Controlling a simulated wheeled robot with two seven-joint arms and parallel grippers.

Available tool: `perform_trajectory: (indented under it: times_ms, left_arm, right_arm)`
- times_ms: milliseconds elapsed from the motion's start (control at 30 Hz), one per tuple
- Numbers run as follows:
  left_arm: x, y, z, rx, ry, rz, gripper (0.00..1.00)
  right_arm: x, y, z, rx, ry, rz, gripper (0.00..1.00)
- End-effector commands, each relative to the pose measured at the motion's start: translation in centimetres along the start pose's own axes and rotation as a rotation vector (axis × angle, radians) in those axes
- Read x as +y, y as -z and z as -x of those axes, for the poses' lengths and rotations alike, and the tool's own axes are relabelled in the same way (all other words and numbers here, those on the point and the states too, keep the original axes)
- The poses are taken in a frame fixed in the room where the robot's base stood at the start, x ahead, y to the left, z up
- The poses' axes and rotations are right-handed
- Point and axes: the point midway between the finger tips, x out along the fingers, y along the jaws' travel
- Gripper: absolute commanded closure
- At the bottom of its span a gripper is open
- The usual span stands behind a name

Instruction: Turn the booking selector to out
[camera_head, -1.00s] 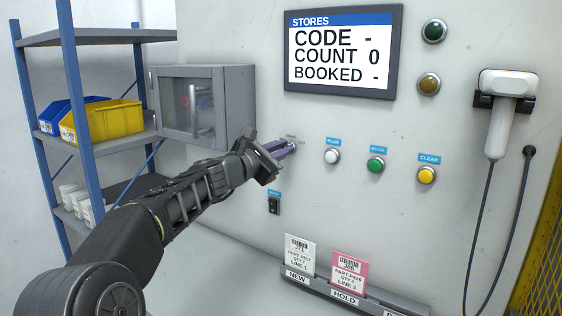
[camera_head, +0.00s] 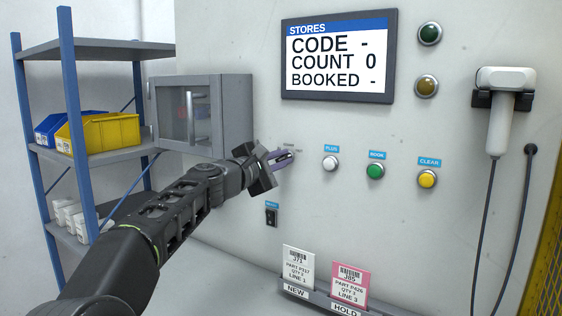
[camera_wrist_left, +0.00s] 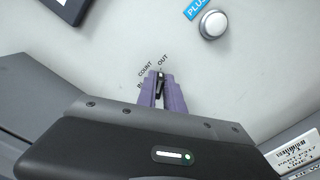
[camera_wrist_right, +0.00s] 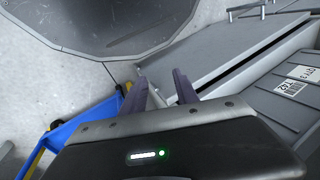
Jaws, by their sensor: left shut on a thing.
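The booking selector (camera_head: 291,153) is a small dark knob on the light wall panel, left of the white PLUS button. My left gripper (camera_head: 284,157) has its purple fingers shut on it. In the left wrist view the selector (camera_wrist_left: 159,84) sits between the fingertips, mostly hidden by them. The labels IN, COUNT and OUT (camera_wrist_left: 162,60) are printed around it. Its light tip shows just below OUT, but I cannot tell its exact setting. The display (camera_head: 338,58) reads CODE -, COUNT 0, BOOKED -. My right gripper (camera_wrist_right: 160,88) is open and empty, seen only in its own wrist view.
The white PLUS button (camera_head: 330,163), green BOOK button (camera_head: 375,171) and yellow CLEAR button (camera_head: 427,179) are right of the selector. A grey cabinet (camera_head: 231,112) juts out at left. A black switch (camera_head: 271,217) is below. Card holders (camera_head: 322,300) stand underneath; a scanner (camera_head: 499,125) hangs right.

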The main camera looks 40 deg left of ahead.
Motion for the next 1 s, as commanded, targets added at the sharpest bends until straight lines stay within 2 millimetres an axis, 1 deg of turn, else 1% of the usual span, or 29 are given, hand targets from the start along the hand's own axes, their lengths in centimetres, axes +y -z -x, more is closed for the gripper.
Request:
perform_trajectory:
  times_ms: [167, 200, 400, 467, 767, 867, 1000]
  left_arm:
    - [-0.1, 0.0, 0.0, 0.000, 0.001, -0.002, 1.00]
    - [-0.1, 0.0, 0.0, 0.000, 0.001, -0.002, 0.87]
    - [0.0, 0.0, 0.0, 0.000, 0.001, 0.000, 0.70]
    - [0.0, 0.0, 0.0, 0.000, 0.001, 0.000, 0.66]
    - [0.0, 0.0, 0.3, 0.000, 0.000, 0.000, 0.66]
    - [0.0, 0.1, 1.0, 0.001, -0.001, 0.000, 0.66]
    - [-0.1, 0.1, 3.1, 0.001, -0.002, 0.000, 0.66]
  right_arm:
    - [0.0, 0.0, 0.0, 0.000, 0.000, 0.000, 0.64]
    - [0.0, 0.0, 0.0, 0.000, 0.000, 0.000, 0.64]
    - [0.0, 0.0, 0.0, 0.000, 0.000, 0.000, 0.64]
    - [0.0, 0.0, 0.0, 0.000, 0.000, 0.000, 0.64]
    - [0.0, 0.0, -0.1, 0.000, 0.000, 0.000, 0.64]
    - [0.1, 0.0, -0.3, 0.000, 0.000, 0.000, 0.64]
    - [0.3, 0.0, -0.8, 0.000, 0.000, 0.000, 0.64]
